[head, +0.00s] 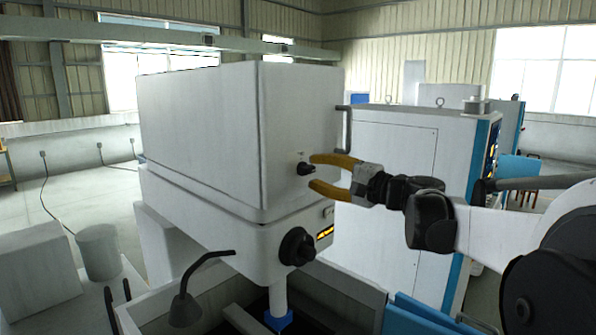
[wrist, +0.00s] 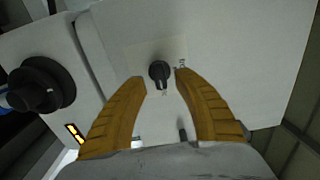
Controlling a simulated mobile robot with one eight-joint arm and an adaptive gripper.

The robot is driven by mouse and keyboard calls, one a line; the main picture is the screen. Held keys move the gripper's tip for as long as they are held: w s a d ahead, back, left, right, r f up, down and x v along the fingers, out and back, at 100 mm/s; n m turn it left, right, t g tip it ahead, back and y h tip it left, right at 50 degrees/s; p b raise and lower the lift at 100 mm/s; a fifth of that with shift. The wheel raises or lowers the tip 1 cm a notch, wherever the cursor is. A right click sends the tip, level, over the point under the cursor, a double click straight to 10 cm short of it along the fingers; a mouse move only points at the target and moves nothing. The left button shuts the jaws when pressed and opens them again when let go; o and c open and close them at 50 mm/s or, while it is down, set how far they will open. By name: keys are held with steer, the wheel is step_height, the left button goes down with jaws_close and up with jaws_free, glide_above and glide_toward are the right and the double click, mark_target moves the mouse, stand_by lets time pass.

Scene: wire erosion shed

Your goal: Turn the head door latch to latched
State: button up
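The head door latch (head: 305,169) is a small black knob on the right face of the white machine head (head: 300,115). In the wrist view the latch (wrist: 159,72) is a round black knob with a grip bar, on a pale square plate with small markings too small to read. My gripper (head: 312,173) has yellow fingers, spread apart. In the wrist view the gripper (wrist: 162,74) is open, with its fingertips on either side of the latch and slightly short of it. A gap shows on both sides, so the fingers do not appear to grip it.
A larger black knob (head: 297,246) sits below the latch; it also shows in the wrist view (wrist: 42,86). A dark vertical handle (head: 345,128) is on the head's far edge. A white cabinet (head: 385,190) stands behind my arm. A dark lamp (head: 190,300) is at lower left.

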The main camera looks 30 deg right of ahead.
steer(key=v, duration=0.9)
steer(key=shift+s, duration=0.15)
steer(key=s+a+f+n+g+b, duration=0.25)
steer(key=a+f+b, duration=0.5)
steer(key=f, duration=0.55)
steer(key=s+a+f+n+g+b, duration=0.1)
steer(key=a+f+n+g+b, duration=0.4)
steer(key=a+f, duration=0.6)
steer(key=s+a+f+n+h+b, duration=0.1)
steer(key=s+f+b, duration=0.3)
steer(key=f, duration=0.7)
steer(key=s+a+f+n+g+h+b, duration=0.1)
steer(key=s+f+n+h+b, duration=0.2)
steer(key=f+b, duration=0.5)
steer(key=s+a+f+n+g+h+b, duration=0.1)
steer(key=s+f+b, duration=0.4)
steer(key=f, duration=1)
steer(key=shift+s+a+n+h+b, duration=0.35)
steer(key=shift+a+n+h+b, duration=0.25)
steer(key=shift+n+b, duration=0.3)
steer(key=shift+g, duration=0.25)
